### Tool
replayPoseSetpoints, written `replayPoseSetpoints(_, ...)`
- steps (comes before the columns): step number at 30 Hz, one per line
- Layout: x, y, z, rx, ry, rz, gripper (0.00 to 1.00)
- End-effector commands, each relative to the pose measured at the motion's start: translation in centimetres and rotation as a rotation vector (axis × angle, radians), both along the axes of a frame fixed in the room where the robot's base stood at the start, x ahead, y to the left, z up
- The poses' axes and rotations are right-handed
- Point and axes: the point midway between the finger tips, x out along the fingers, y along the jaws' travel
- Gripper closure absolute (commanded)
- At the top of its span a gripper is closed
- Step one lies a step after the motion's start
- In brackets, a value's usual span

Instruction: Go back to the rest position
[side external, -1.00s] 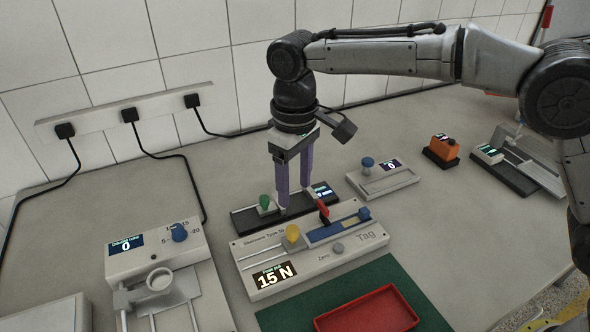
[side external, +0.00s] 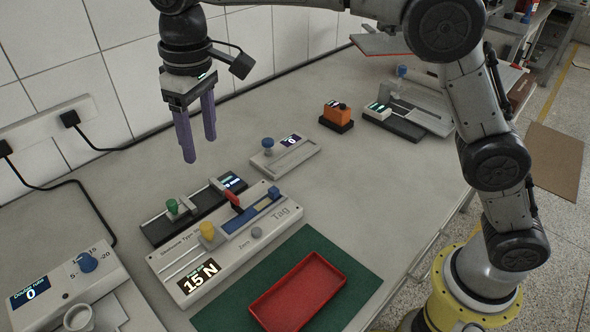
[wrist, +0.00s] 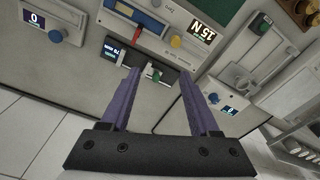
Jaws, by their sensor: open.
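My gripper (side external: 197,134) hangs in the air near the wall, its two purple fingers apart and empty. It is above and behind the dark slide device with a green knob (side external: 174,206) and touches nothing. In the wrist view my gripper (wrist: 160,78) also has its fingers spread with nothing between them. The force tester (side external: 222,236) lies in front of the slide device; its display reads 15 N, and it has a yellow knob (side external: 207,230) and a red lever (side external: 233,199). The force tester also shows at the top of the wrist view (wrist: 150,28).
A red tray (side external: 297,291) lies on a green mat (side external: 345,262) at the front. A blue-knobbed device (side external: 291,155), an orange device (side external: 337,113) and a grey slide machine (side external: 417,104) stand toward the back right. A dial device (side external: 63,270) is at left. Bare bench lies right of centre.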

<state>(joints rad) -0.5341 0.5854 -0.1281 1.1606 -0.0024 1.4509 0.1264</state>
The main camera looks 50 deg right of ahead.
Motion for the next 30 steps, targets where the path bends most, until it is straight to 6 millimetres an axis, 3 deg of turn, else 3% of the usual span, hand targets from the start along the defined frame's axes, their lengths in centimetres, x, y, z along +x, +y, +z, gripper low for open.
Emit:
replayPoseSetpoints(1, -0.3, -2.0, 2.3, 0.016, -0.03, -0.031, 0.38)
replayPoseSetpoints(6, -3.1, -8.6, 7.3, 0.049, -0.098, -0.13, 0.38)
replayPoseSetpoints(14, -9.8, -17.0, 10.5, 0.082, -0.202, -0.254, 0.38)
replayPoseSetpoints(19, -15.1, -21.1, 10.2, 0.094, -0.271, -0.325, 0.38)
replayPoseSetpoints(23, -19.4, -23.5, 8.5, 0.096, -0.322, -0.373, 0.38)
replayPoseSetpoints(30, -26.3, -26.1, 2.5, 0.09, -0.399, -0.436, 0.38)
